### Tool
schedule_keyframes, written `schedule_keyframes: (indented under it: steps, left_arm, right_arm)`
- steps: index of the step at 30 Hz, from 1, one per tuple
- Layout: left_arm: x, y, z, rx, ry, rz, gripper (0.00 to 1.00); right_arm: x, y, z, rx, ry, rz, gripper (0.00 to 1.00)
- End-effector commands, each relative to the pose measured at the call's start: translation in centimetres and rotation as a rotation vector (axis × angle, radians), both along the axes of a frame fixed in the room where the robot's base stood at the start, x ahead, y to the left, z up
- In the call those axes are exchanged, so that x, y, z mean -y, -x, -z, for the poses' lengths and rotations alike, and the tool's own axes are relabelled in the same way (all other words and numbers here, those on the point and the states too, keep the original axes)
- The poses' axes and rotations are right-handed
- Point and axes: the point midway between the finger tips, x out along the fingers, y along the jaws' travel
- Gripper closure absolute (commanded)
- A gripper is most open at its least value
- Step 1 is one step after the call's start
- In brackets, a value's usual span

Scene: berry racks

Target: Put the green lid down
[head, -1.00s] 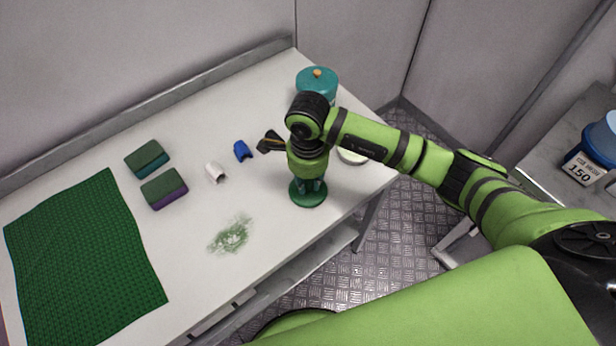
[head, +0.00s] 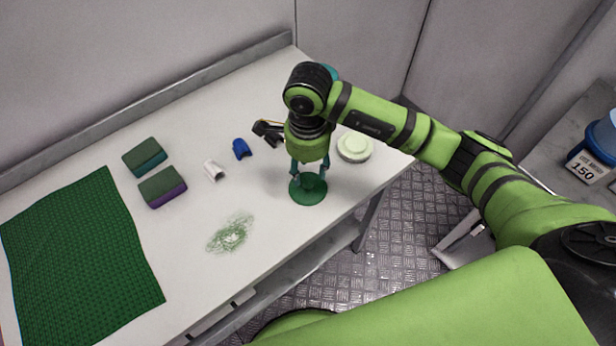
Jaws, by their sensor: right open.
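The green lid (head: 308,192) is a round dark green disc with a raised knob. It lies flat on the white table (head: 190,125) near the front edge, right of the table's middle. My right gripper (head: 309,170) points down just above the lid, with its fingers open on both sides of the knob. The fingertips are close to the lid; I cannot tell whether they touch it. My left gripper is not in view.
A teal pot (head: 331,73) is mostly hidden behind my right arm. A pale round container (head: 354,147) stands right of the gripper. Two sponges (head: 145,157) (head: 162,187), a white piece (head: 213,170), a blue piece (head: 241,149), a green smudge (head: 230,233) and a green mat (head: 80,255) lie leftward.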

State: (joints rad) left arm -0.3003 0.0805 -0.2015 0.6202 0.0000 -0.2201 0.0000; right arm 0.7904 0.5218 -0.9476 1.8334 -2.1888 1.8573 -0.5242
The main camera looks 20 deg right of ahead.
Motion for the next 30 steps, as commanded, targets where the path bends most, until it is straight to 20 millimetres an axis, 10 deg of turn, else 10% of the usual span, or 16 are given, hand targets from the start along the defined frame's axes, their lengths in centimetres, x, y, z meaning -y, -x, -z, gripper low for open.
schedule_keyframes:
  steps: [12,30]
  left_arm:
    - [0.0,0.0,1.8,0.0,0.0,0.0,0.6]
    - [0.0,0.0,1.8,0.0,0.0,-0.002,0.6]
  right_arm:
    - [0.1,0.0,-7.0,0.002,0.001,0.0,0.53]
    - [0.0,0.0,-7.5,-0.001,0.001,0.0,0.53]
